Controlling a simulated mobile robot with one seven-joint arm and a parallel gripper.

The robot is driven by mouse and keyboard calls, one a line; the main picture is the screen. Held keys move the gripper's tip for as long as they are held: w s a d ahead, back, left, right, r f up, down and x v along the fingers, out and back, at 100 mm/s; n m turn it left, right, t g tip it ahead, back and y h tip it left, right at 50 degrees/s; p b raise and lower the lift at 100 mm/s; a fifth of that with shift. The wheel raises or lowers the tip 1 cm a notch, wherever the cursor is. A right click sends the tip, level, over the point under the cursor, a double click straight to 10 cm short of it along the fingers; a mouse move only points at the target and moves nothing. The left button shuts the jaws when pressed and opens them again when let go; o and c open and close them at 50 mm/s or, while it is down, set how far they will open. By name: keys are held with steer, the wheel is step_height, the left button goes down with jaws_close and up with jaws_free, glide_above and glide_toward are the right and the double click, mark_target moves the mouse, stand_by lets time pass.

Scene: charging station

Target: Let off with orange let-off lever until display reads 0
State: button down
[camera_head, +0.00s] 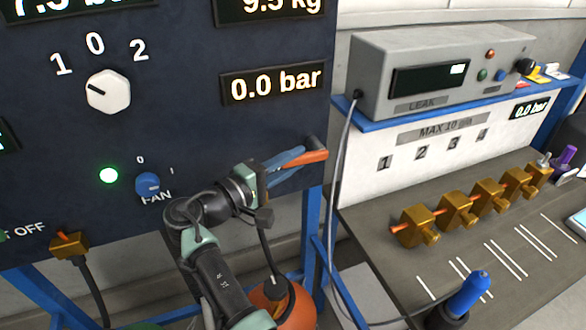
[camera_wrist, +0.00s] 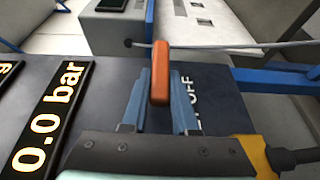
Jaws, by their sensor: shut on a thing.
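The orange let-off lever (camera_head: 304,158) sticks out from the dark panel at its lower right edge. In the wrist view the lever (camera_wrist: 160,72) stands between the blue fingers of my gripper (camera_wrist: 160,100), beside the partly hidden "OFF" lettering. My gripper (camera_head: 291,158) is shut on the lever. The display (camera_head: 273,83) above it reads 0.0 bar; the same reading shows in the wrist view (camera_wrist: 47,118).
A white rotary knob (camera_head: 108,92) points to 1. The leak tester (camera_head: 435,75) and several brass valves (camera_head: 415,226) stand at right. A hose hangs below my gripper.

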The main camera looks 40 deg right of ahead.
steer(key=shift+f+h+b, duration=0.1)
steer(key=shift+h+b, duration=0.2)
steer(key=c, duration=0.7)
jaws_free()
steer(key=a, duration=0.4)
steer(key=s+a+b, duration=0.1)
steer(key=a, duration=0.3)
steer(key=s+a+b, duration=0.1)
steer(key=a, duration=0.3)
steer(key=shift+a+f, duration=0.15)
steer(key=shift+a, duration=0.25)
